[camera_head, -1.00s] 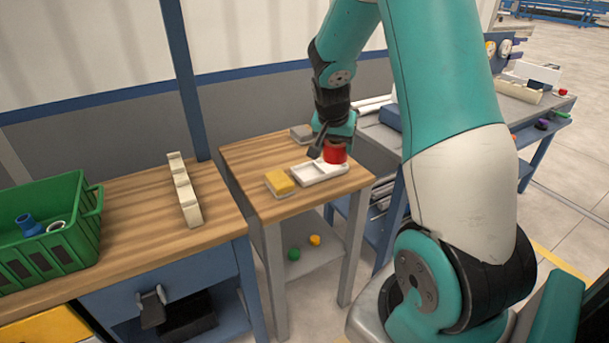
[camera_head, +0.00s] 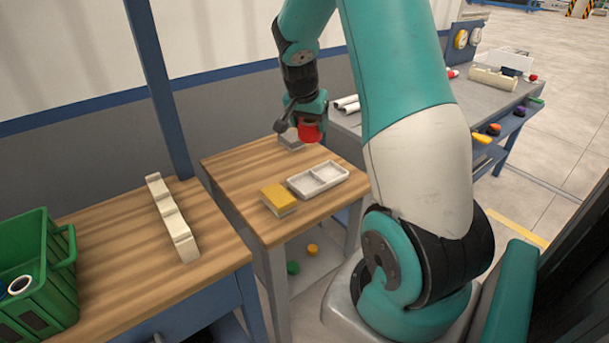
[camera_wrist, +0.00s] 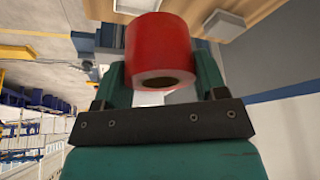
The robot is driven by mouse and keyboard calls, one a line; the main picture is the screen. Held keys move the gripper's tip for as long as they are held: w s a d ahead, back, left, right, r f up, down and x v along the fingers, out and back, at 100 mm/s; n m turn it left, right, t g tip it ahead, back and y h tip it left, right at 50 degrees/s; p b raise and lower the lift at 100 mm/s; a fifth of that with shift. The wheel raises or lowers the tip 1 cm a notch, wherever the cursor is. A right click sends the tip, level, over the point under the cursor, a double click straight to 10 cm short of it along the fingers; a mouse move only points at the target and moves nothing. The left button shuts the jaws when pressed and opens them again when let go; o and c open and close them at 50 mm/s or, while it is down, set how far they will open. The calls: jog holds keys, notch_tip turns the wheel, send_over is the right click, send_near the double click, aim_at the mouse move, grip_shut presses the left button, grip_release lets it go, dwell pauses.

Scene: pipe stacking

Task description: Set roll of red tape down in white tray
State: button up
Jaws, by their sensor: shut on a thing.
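The roll of red tape (camera_head: 309,132) is held in my gripper (camera_head: 308,118), above the back part of the small wooden table. In the wrist view the red roll (camera_wrist: 158,45) sits between the two green fingers of my gripper (camera_wrist: 160,78), with its hollow core facing the camera. The white tray (camera_head: 318,179) lies on the table in front of and below the roll, apart from it. Its compartments look empty in the head view.
A yellow-topped block (camera_head: 278,197) lies left of the tray. A grey block (camera_head: 289,139) lies at the table's back, partly behind the roll. A cream rack (camera_head: 172,218) and a green crate (camera_head: 38,270) stand on the left bench. A grey workbench (camera_head: 450,112) stands at the right.

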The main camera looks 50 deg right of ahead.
jog(key=f, duration=1.2)
jog(key=shift+w+a+p, duration=0.15)
jog(key=shift+a+p, duration=0.05)
jog(key=shift+p, duration=0.2)
jog(key=shift+f, duration=2)
jog(key=shift+f, duration=0.1)
jog(key=o, duration=1.1)
jog(key=shift+c, duration=0.2)
